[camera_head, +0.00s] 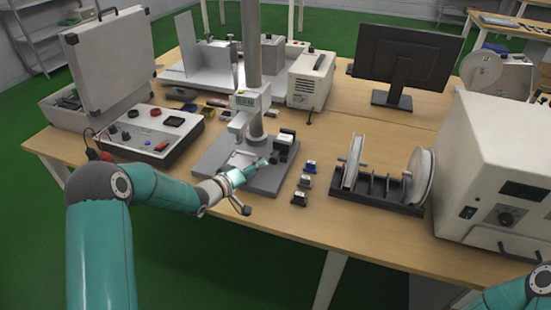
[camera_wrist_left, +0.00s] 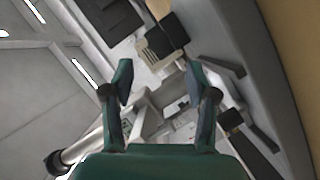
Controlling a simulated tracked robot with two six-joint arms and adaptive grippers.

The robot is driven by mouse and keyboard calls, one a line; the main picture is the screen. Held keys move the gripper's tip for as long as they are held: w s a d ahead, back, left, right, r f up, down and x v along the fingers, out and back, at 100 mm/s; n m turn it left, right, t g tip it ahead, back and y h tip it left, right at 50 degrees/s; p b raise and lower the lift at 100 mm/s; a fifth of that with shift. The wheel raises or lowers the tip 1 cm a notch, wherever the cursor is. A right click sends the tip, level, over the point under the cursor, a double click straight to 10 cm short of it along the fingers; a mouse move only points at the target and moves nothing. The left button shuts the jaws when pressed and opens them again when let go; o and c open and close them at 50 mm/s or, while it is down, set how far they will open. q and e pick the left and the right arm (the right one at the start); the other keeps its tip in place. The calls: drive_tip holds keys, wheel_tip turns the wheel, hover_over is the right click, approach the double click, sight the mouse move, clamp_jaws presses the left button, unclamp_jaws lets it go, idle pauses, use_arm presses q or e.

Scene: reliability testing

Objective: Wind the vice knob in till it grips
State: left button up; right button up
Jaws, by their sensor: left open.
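A test stand with a grey base plate (camera_head: 212,157) stands near the table's front edge. A small dark clamp block (camera_head: 284,146), which looks like the vice, sits on the right part of the plate. My left gripper (camera_head: 262,164) is low over the plate, just left of and in front of this block. In the left wrist view the two fingers of the left gripper (camera_wrist_left: 160,78) are apart, with pale metal parts showing between and beyond them. I cannot make out the knob or any contact with it. Of my right arm only a teal part shows at bottom right.
Several small clamp pieces (camera_head: 305,182) lie right of the plate. A rack with white reels (camera_head: 420,178) and a large pale instrument (camera_head: 495,170) stand further right. A control box (camera_head: 150,140) lies left. The stand's column (camera_head: 253,60) rises behind the gripper.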

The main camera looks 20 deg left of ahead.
sight(271, 161)
use_arm(q)
drive_tip(key=p+x, duration=0.1)
drive_tip(key=x, duration=0.8)
